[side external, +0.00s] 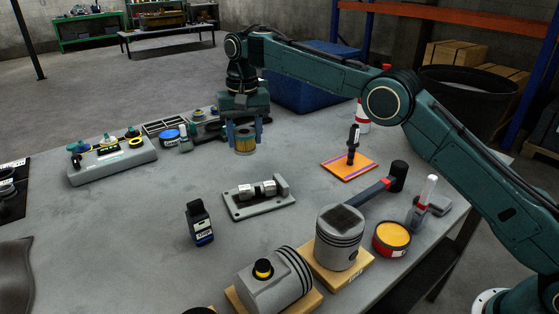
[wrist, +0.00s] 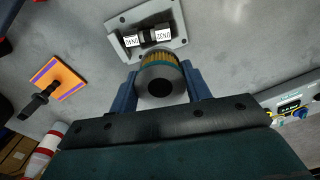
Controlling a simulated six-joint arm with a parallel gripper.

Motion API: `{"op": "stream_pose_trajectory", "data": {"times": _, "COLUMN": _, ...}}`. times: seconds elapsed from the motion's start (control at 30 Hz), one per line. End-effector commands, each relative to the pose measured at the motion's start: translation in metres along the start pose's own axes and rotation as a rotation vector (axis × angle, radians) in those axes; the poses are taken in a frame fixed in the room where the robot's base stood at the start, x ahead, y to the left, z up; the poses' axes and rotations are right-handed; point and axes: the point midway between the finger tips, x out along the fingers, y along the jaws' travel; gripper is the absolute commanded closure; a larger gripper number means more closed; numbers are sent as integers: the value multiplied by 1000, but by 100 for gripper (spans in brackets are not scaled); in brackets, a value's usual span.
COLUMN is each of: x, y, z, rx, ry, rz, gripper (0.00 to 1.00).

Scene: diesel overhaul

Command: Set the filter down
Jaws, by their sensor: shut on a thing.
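The filter (side external: 244,141) is a short cylinder with yellow pleats and a dark teal band at its top. My gripper (side external: 245,132) is shut on it, with one blue finger on each side. In the side view it hangs upright toward the back of the grey table (side external: 150,212); whether its bottom touches the table I cannot tell. In the wrist view the filter (wrist: 160,76) sits between the fingers of my gripper (wrist: 160,84), with a dark round hole in its near end.
A grey fixture plate (side external: 259,196) with a part on it lies in front of the filter. A grey rack (side external: 113,162) is at left. Bare table lies between rack and fixture.

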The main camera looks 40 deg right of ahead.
Motion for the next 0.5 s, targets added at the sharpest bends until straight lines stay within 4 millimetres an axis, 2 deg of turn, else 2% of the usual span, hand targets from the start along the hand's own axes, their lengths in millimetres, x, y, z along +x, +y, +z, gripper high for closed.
{"op": "stream_pose_trajectory", "data": {"times": 0.03, "x": 4, "y": -20, "z": 10, "rx": -40, "ry": 0, "rz": -2, "gripper": 77}}
{"op": "stream_pose_trajectory", "data": {"times": 0.2, "x": 12, "y": -75, "z": 42, "rx": -156, "ry": 1, "rz": -6, "gripper": 77}}
{"op": "stream_pose_trajectory", "data": {"times": 0.5, "x": 26, "y": -154, "z": 105, "rx": -337, "ry": 2, "rz": -14, "gripper": 77}}
